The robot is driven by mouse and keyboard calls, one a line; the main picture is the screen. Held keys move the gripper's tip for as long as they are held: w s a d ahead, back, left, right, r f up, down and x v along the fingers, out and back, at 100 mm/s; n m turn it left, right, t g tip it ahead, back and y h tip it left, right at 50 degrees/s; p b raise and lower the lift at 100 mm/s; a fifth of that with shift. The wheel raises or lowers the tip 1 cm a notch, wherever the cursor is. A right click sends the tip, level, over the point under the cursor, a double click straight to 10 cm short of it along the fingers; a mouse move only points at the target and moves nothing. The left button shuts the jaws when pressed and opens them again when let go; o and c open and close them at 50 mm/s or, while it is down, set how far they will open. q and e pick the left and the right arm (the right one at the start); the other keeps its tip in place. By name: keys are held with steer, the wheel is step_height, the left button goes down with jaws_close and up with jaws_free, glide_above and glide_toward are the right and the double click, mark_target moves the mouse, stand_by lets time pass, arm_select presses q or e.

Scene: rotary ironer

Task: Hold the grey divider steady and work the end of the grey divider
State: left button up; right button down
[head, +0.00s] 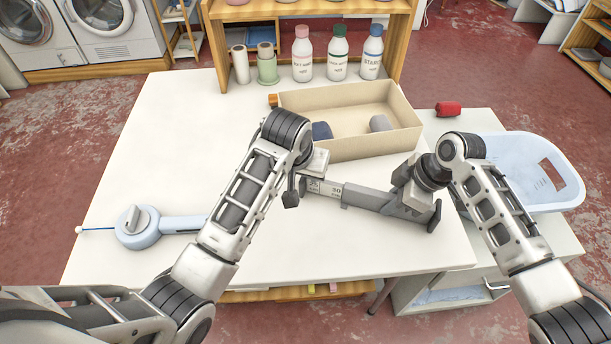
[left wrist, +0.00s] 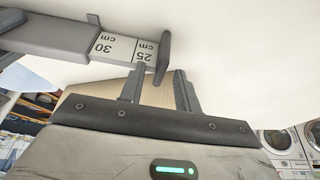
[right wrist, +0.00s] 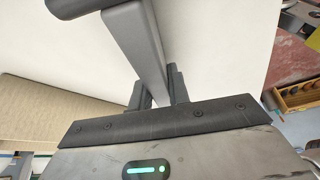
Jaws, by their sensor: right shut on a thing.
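The grey divider (head: 370,199) lies slantwise over the white table, in front of the beige box. It has a thick outer body and a thinner bar with a white centimetre scale (left wrist: 118,46), marked 25 and 30. A dark plate caps each end. My right gripper (head: 412,196) is shut on the thick body near its right end; the right wrist view shows the body (right wrist: 140,45) between the fingers. My left gripper (left wrist: 160,77) is open at the scale end. The dark end plate (left wrist: 164,55) shows at its fingertips; I cannot tell if they touch.
The beige box (head: 350,148) behind the divider holds a blue roll (head: 321,131) and a grey roll (head: 380,123). A light blue round-headed tool (head: 137,227) lies left. Bottles (head: 338,58) stand behind; a red object (head: 448,109) and pale blue basket (head: 515,155) are right. The front table is clear.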

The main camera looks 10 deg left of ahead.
arm_select(q)
steer(key=shift+x, duration=2.2)
steer(key=shift+w, duration=0.1)
jaws_close()
steer(key=shift+s+d+r, duration=0.1)
steer(key=shift+d, duration=1)
steer(key=shift+s+d, duration=0.1)
steer(key=shift+d, duration=1)
jaws_free()
steer(key=shift+a, duration=0.1)
step_height(320, 180, up, 10)
